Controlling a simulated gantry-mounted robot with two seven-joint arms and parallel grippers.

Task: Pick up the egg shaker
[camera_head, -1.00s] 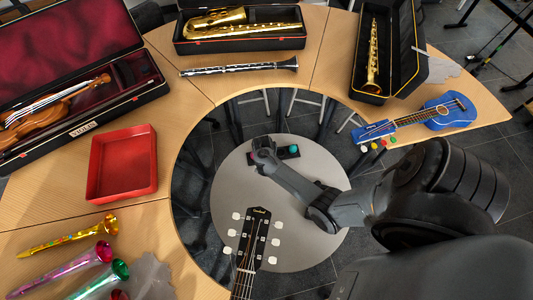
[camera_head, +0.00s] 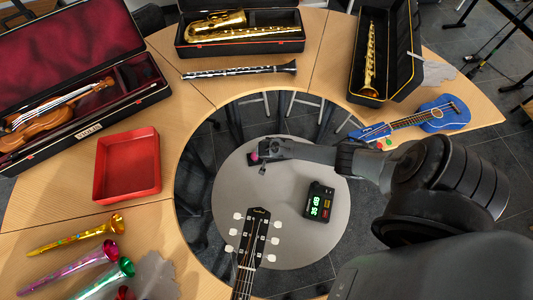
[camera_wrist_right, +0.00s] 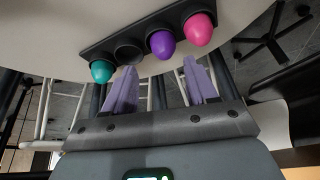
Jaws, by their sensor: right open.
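In the right wrist view, a dark holder (camera_wrist_right: 97,50) carries egg shakers in a row: a teal egg (camera_wrist_right: 102,71), a purple egg (camera_wrist_right: 162,44) and a pink egg (camera_wrist_right: 199,29). One fingertip is near the dark slot, the other near the purple and pink eggs. In the head view the pink egg (camera_head: 253,157) shows beside my right gripper (camera_head: 264,160), which hides most of the holder. My left gripper is out of view.
The holder is on a round grey table (camera_head: 232,190) inside a wooden ring table. A device with a green display (camera_head: 318,203) and a guitar headstock (camera_head: 255,235) are near. A red tray (camera_head: 128,165) and a blue ukulele (camera_head: 440,113) lie on the ring.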

